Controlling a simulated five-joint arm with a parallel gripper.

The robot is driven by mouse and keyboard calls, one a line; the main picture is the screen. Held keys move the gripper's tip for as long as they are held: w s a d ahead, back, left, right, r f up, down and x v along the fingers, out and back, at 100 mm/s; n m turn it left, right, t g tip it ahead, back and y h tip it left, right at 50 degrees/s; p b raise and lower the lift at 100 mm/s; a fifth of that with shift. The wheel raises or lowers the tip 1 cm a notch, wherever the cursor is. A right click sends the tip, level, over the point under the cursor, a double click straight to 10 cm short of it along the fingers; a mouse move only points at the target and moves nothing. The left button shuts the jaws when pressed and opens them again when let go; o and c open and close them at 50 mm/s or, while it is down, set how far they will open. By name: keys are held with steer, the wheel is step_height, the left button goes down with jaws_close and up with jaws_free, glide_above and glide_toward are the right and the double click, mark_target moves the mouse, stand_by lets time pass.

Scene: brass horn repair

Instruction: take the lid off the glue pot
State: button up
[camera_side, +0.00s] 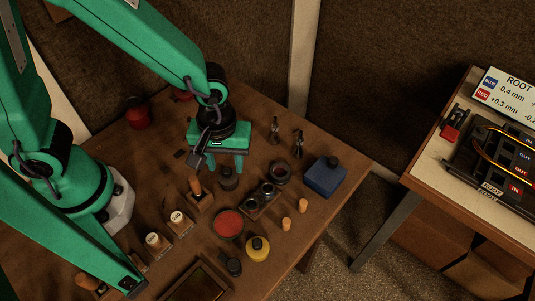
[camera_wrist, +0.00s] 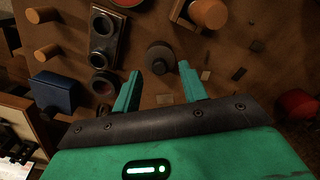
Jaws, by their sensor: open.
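A small dark round pot with a knob on its lid (camera_side: 228,180) stands on the bench below my gripper; I take it to be the glue pot. Its lid appears to be on. In the wrist view, the knobbed lid (camera_wrist: 160,57) lies just beyond the fingertips, roughly centred between them. My gripper (camera_side: 221,163) is open and empty, pointing down above the pot, with its two green fingers (camera_wrist: 160,71) spread wider than the lid. I see no contact between fingers and lid. The pot's lower side is mostly hidden from above.
Right of the pot are a dark holder with round wells (camera_side: 262,196), an open dark jar (camera_side: 280,173) and a blue container (camera_side: 325,176). Nearer stand a wooden block with a handle (camera_side: 199,196), a red dish (camera_side: 228,224) and a yellow jar (camera_side: 257,249). A red can (camera_side: 137,114) stands behind left.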

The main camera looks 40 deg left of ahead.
steer(key=shift+f, duration=1)
jaws_close()
